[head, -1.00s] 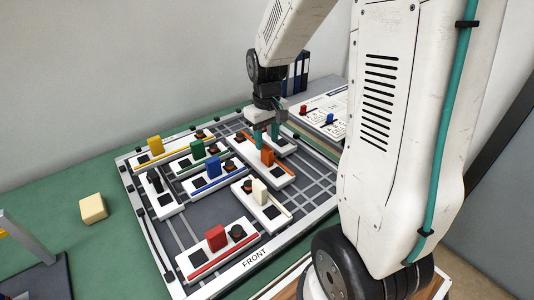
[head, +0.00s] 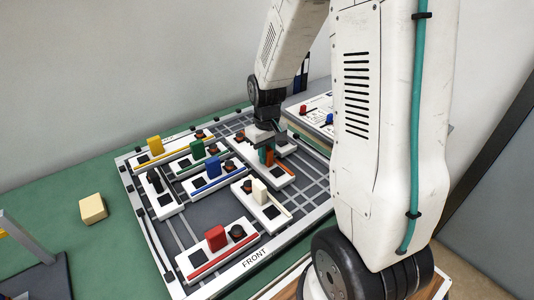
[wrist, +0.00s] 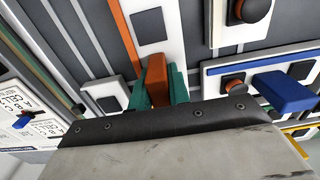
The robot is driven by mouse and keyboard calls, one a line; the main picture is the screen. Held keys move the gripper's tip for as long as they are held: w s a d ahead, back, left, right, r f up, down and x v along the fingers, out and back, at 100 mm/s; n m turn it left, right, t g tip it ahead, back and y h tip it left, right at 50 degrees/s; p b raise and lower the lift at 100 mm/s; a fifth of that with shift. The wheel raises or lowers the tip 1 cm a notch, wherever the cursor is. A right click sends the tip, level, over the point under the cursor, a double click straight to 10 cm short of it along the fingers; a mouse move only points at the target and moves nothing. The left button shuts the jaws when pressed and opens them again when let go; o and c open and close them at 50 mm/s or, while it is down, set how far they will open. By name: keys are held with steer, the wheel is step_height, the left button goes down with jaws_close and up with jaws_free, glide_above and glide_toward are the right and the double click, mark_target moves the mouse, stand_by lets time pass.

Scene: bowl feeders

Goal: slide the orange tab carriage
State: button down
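The orange tab carriage is a white block with an orange edge strip and an upright orange tab (head: 270,158). It sits on the right part of the grey framed board (head: 210,238). My gripper (head: 267,152) is lowered over it, with its teal fingers at the tab. In the wrist view the orange tab (wrist: 156,80) stands between the two fingers (wrist: 157,92), one close against each side, with no clear gap. The black pad on the carriage shows just beyond the tab. The fingertips are partly hidden.
Carriages with white (head: 259,190), blue (head: 213,166), green (head: 197,150), yellow (head: 155,146) and red (head: 215,238) tabs share the board. Bare track lies to the carriage's right. A cream block (head: 93,208) lies on the green table at left.

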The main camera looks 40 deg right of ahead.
mark_target(247, 146)
steer(key=w, duration=0.9)
steer(key=shift+w, duration=0.4)
steer(key=shift+w+r, duration=0.1)
steer(key=shift+w, duration=0.25)
steer(key=c, duration=1.3)
jaws_free()
steer(key=shift+w, duration=0.1)
step_height(247, 146, up, 8)
steer(key=shift+f, duration=0.15)
